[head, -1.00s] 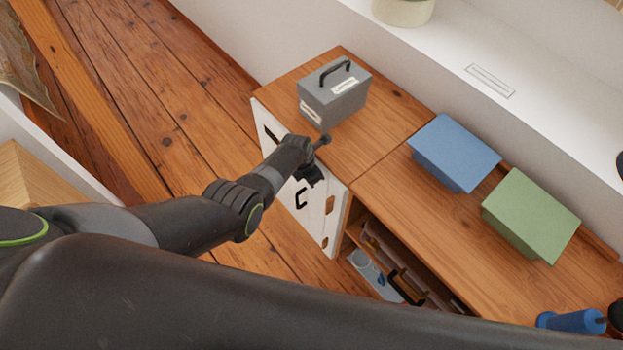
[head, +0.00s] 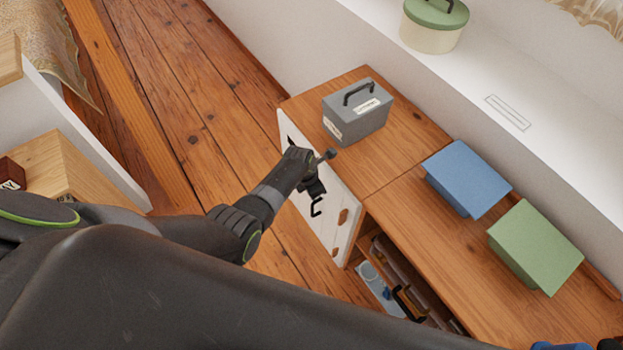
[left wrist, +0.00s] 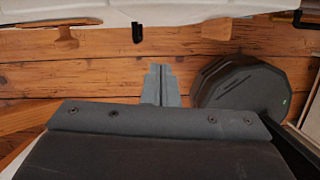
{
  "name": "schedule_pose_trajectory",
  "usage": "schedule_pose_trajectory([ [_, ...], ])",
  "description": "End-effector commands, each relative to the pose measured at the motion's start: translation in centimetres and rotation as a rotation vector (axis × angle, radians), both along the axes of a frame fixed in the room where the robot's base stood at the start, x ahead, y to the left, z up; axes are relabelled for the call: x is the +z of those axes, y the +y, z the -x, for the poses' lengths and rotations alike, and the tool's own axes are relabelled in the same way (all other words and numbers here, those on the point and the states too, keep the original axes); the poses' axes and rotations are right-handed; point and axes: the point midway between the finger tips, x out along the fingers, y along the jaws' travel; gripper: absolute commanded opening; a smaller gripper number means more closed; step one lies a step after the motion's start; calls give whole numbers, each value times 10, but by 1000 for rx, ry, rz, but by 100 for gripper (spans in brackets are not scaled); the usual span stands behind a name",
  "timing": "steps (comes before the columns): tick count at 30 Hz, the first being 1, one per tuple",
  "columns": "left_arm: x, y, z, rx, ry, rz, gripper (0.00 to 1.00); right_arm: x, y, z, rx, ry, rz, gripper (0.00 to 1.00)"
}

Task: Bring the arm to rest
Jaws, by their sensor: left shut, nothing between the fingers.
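My left arm reaches in from the left in the head view. Its gripper (head: 314,187) is in front of the white cabinet door, just above the black door handle (head: 316,207) in the picture. Whether it touches the door cannot be told. In the left wrist view the grey fingers (left wrist: 162,84) are together with nothing between them, over the plank floor (left wrist: 95,70). The white door (left wrist: 185,10) and a black handle (left wrist: 138,33) show along the top of that view. My right gripper is not in view.
A grey labelled box (head: 357,112) stands on the wooden cabinet top (head: 405,150). Blue (head: 467,178) and green (head: 537,245) boxes stand to the right. An open shelf (head: 378,285) below holds items. Plank floor (head: 190,100) left of the cabinet is clear.

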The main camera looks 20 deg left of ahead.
Motion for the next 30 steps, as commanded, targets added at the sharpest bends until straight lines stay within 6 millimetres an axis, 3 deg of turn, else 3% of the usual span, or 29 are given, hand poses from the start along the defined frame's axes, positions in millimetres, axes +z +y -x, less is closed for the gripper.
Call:
schedule_pose_trajectory([
  [6,29,5,6,1,-1,-1,0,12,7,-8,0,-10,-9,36],
  [17,48,8,10,1,2,-1,0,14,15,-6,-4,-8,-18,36],
  [25,46,9,12,-7,3,-3,0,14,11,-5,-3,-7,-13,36],
  [30,13,21,34,-134,-11,-44,0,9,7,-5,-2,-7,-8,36],
])
